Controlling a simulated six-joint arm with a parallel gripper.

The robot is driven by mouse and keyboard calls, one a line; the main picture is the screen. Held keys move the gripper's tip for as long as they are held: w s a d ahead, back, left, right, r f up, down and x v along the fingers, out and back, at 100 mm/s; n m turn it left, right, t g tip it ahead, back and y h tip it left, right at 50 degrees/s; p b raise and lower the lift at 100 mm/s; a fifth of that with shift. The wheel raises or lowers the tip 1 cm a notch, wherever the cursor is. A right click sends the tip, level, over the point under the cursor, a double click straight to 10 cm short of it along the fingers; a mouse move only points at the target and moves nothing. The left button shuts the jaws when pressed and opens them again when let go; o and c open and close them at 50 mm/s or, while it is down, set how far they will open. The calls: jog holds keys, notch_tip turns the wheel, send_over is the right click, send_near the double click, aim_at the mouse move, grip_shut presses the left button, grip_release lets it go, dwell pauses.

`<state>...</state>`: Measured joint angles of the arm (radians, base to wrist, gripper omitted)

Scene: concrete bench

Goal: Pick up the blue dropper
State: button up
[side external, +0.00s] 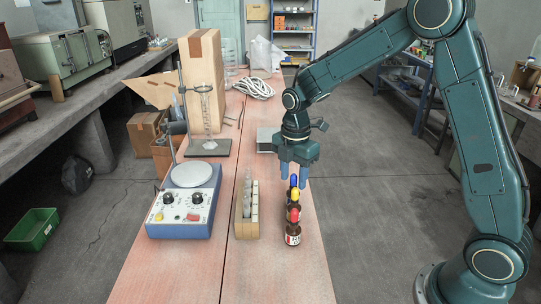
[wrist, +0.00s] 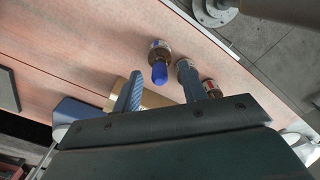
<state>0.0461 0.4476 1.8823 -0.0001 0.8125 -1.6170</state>
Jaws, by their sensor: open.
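The blue dropper is a small brown bottle with a blue cap (side external: 293,181), at the far end of a short row on the bench. In the wrist view its blue cap (wrist: 159,73) shows in the gap between my fingertips, the bottle standing on the bench. My gripper (side external: 294,180) is open and points down over the far end of the row. Its blue fingers (wrist: 161,70) appear on either side of the blue dropper, with no contact that I can make out. The side view partly hides the blue dropper behind the fingers and nearer bottles.
A yellow-capped bottle (side external: 294,195) and a red-capped bottle (side external: 293,217) stand close in front of the blue one. A wooden rack with glass tubes (side external: 247,220) is to their left, then a blue hotplate (side external: 184,222). The bench's right edge is near.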

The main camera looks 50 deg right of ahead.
jog(key=shift+f, duration=0.45)
jog(key=c, duration=0.7)
